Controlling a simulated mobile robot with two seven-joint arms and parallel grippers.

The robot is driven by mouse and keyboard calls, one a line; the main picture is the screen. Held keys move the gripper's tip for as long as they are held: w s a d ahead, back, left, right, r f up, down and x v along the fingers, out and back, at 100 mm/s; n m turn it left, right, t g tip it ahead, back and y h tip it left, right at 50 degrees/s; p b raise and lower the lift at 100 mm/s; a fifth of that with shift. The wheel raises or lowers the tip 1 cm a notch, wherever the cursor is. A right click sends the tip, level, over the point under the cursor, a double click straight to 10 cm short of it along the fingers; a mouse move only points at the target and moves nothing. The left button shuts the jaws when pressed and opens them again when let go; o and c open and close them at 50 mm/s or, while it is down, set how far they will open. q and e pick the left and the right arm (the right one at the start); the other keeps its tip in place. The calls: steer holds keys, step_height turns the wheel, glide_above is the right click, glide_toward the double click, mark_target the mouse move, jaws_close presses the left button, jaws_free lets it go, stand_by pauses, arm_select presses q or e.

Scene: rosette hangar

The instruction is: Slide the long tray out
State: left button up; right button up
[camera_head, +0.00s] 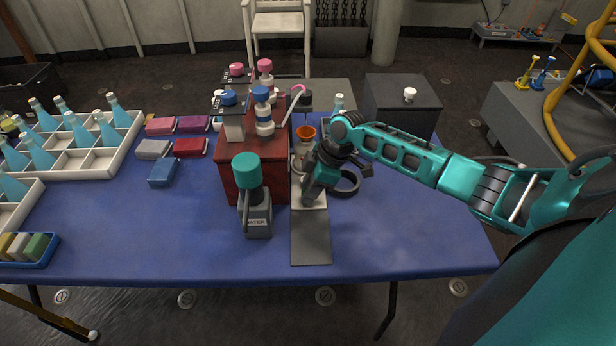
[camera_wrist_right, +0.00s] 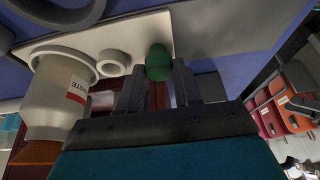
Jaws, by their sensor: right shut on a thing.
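The long pale tray (camera_head: 322,201) lies on the blue table, right of a dark red wooden box. Its near end shows below my right gripper (camera_head: 311,192). In the right wrist view the tray (camera_wrist_right: 130,40) has a green knob (camera_wrist_right: 158,62) at its edge. My right gripper (camera_wrist_right: 158,85) is shut on this knob, a finger on each side. A white waste bottle (camera_wrist_right: 62,82) with an orange funnel stands on the tray; the funnel (camera_head: 306,132) also shows in the head view. My arm hides much of the tray. My left gripper is not in view.
A flat grey strip (camera_head: 311,242) runs from the tray's near end toward the table's front edge. The red box (camera_head: 238,178) is beside the tray. Table to the front right (camera_head: 420,235) is clear.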

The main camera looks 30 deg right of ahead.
steer(key=shift+s+a+p, duration=0.4)
steer(key=shift+s+p, duration=0.3)
steer(key=shift+p, duration=0.1)
steer(key=shift+s+a+p, duration=0.4)
steer(key=shift+s+p, duration=0.25)
steer(key=shift+p, duration=0.1)
steer(key=shift+s, duration=0.1)
steer(key=shift+s+a, duration=0.5)
steer(key=shift+s, duration=0.25)
steer(key=shift+s+a, duration=0.45)
steer(key=shift+s, duration=0.25)
steer(key=shift+s+a, duration=0.6)
steer(key=shift+s, duration=0.45)
steer(key=shift+s+a, duration=0.65)
steer(key=shift+s, duration=0.35)
steer(key=shift+s+a, duration=0.6)
steer(key=shift+s, duration=0.45)
steer(key=o, duration=0.7)
steer(key=shift+o, duration=0.4)
steer(key=shift+w, duration=0.1)
